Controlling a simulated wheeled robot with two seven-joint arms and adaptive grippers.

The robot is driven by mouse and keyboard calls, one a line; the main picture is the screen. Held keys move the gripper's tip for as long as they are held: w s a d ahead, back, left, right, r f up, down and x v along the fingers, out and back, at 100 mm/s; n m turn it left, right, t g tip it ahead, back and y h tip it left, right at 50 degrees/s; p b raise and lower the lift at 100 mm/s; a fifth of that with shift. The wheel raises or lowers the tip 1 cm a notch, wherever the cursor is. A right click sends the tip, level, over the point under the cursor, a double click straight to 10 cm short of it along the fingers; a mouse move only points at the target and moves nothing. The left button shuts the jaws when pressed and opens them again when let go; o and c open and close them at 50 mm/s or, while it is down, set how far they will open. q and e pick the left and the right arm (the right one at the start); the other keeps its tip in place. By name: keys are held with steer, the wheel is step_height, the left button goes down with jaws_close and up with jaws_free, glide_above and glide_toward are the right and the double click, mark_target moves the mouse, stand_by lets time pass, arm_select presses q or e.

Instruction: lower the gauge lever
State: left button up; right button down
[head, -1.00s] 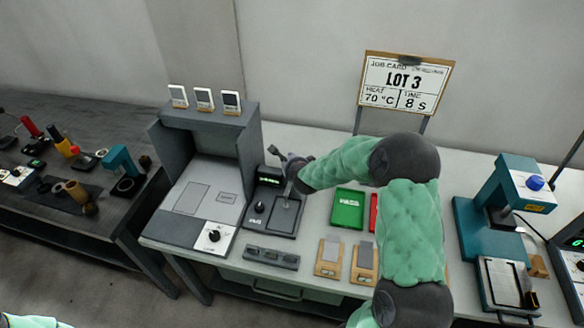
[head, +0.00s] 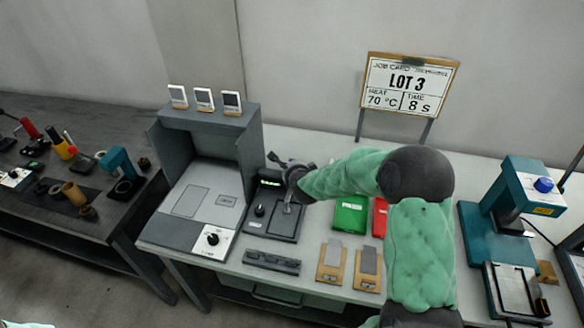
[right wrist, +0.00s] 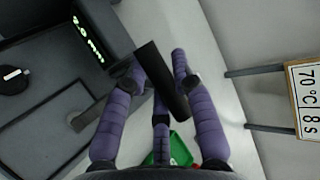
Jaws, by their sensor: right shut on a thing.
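The gauge (head: 286,226) is a dark grey unit on the pale bench, with a small green-lit display (head: 270,183) at its back; the display also shows in the right wrist view (right wrist: 88,38). My right gripper (head: 288,168) is over the back right of the gauge, beside the display. In the right wrist view its purple fingers (right wrist: 158,75) are shut on a dark bar, the gauge lever (right wrist: 162,80). The lever's lower end is hard to make out, and the gripper hides part of it in the head view. My left gripper is not in view.
A grey cabinet (head: 248,150) stands left of the gauge. Green (head: 349,216) and red (head: 379,218) trays lie to its right, partly behind my arm. A dark slotted block (head: 271,262) and two wooden holders (head: 331,262) are in front. A job card (head: 409,86) stands behind.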

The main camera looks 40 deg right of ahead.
steer(key=c, duration=1.2)
jaws_free()
steer(key=shift+a+f, duration=0.25)
steer(key=shift+a, duration=0.25)
steer(key=shift+o, duration=1)
steer(key=shift+w+a, duration=0.1)
steer(key=shift+a, duration=0.15)
steer(key=shift+d, duration=0.1)
steer(key=shift+s+r, duration=0.2)
steer(key=shift+s, duration=0.15)
steer(key=v, duration=1.1)
steer(key=shift+r, duration=0.3)
steer(key=shift+d, duration=0.1)
